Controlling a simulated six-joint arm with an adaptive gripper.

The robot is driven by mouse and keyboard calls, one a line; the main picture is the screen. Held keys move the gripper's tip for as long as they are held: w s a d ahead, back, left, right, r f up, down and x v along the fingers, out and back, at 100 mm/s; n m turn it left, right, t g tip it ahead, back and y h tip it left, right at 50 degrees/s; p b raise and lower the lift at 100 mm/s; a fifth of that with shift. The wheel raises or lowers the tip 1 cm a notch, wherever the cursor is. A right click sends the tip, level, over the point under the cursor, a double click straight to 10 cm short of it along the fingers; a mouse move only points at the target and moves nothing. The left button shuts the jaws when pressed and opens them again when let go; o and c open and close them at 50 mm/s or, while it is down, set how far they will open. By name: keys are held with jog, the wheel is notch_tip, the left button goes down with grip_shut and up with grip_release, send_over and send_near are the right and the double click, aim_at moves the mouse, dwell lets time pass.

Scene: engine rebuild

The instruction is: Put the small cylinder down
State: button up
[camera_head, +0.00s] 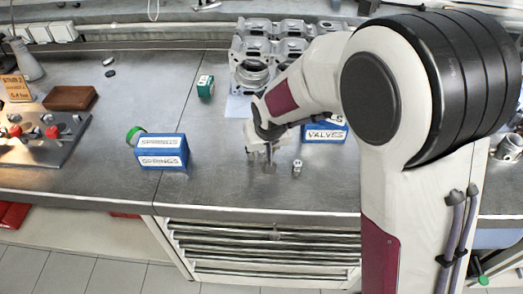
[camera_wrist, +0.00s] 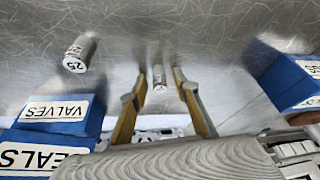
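A small grey cylinder (camera_wrist: 159,78) with a marked end shows between the two fingertips of my gripper (camera_wrist: 160,84) in the wrist view. A narrow gap shows on each side of it, so the fingers look open around it and not pressed on it. In the head view my gripper (camera_head: 268,150) points down, low over the bench near its front edge; the cylinder there is hard to make out. A larger metal cylinder marked 25 (camera_wrist: 79,52) stands apart on the bench, and it also shows right of the gripper in the head view (camera_head: 297,166).
A blue VALVES box (camera_head: 325,135) stands behind and right of my gripper, and a blue SPRINGS box (camera_head: 162,152) to the left. The steel bench (camera_head: 225,180) is clear between the SPRINGS box and my gripper.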

jog(key=v, duration=1.2)
dwell(0.3)
jog(key=shift+r, duration=0.15)
jog(key=shift+d, duration=0.1)
dwell(0.5)
jog(key=s+d+r+m+t, duration=0.1)
jog(key=s+d+r, duration=0.2)
jog(key=s+d, duration=0.25)
jog(key=s+d+r+m, duration=0.1)
jog(key=s+d+r, duration=0.35)
jog(key=d, duration=0.25)
jog(key=s+d+f+m+h, duration=0.1)
jog(key=s+d, duration=0.5)
jog(key=s, duration=0.6)
jog(key=shift+s+d+m, duration=0.2)
jog(key=shift+m, duration=0.1)
jog(key=shift+o, duration=0.5)
